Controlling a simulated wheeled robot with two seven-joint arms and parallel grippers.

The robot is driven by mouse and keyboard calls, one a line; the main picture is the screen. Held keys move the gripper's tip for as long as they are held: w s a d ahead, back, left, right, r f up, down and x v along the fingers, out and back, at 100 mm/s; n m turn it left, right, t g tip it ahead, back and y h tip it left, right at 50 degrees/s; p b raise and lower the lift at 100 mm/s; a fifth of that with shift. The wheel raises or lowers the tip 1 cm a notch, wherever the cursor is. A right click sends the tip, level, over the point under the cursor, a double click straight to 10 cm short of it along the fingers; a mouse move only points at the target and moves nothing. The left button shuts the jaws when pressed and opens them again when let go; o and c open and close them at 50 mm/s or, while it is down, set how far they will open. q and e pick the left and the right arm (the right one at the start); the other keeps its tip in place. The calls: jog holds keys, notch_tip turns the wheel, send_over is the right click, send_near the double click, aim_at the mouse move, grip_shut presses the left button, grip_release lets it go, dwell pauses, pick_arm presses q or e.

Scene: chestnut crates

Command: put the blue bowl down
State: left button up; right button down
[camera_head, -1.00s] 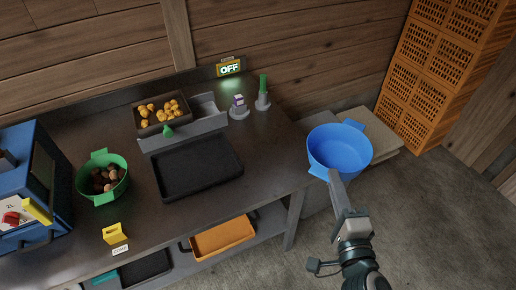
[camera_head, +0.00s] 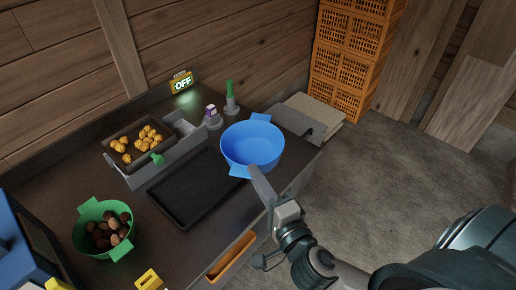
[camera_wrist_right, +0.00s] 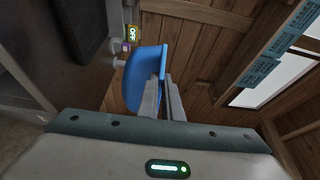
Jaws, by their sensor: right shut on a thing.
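The blue bowl (camera_head: 252,150) is over the right end of the dark worktable (camera_head: 172,238) in the head view, and I cannot tell whether its base touches the top. My right gripper (camera_head: 257,178) is shut on the bowl's near handle. In the right wrist view, the bowl (camera_wrist_right: 133,82) is seen from the side, with the right gripper's fingers (camera_wrist_right: 163,85) at its edge. The bowl's far handle points away from the gripper. My left gripper is not in view.
A black tray (camera_head: 185,200) lies just left of the bowl. Behind are a bin of yellow lumps (camera_head: 128,164), a purple-topped item (camera_head: 211,115) and a green stick on a stand (camera_head: 231,100). A green bowl (camera_head: 84,240) of chestnuts is at left. Orange crates (camera_head: 345,60) stand beyond.

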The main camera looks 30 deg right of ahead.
aim_at(275, 147)
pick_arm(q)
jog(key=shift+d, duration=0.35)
pick_arm(e)
jog(key=shift+d, duration=0.1)
jog(key=w+d+m+h, duration=0.1)
jog(key=w+d, duration=0.1)
jog(key=d, duration=0.1)
jog(key=w+d+f+m+h, duration=0.1)
jog(key=w+d+h, duration=0.1)
jog(key=w+d, duration=0.1)
jog(key=w+d+m+h, duration=0.1)
jog(key=w+d, duration=0.2)
jog(key=shift+w+d+f+g+h, duration=0.1)
jog(key=shift+f+g+h, duration=0.2)
jog(key=shift+h, duration=0.1)
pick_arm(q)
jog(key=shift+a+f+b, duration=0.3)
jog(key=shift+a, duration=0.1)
pick_arm(e)
jog(key=w+d+f+m+g+h, duration=0.1)
jog(key=w+d+f+m+h, duration=0.1)
jog(key=d, duration=0.7)
jog(key=shift+w+d+f+m+g+h, duration=0.15)
jog(key=shift+w+m+g+h, duration=0.25)
jog(key=shift+w+h, duration=0.55)
jog(key=shift+w, duration=0.1)
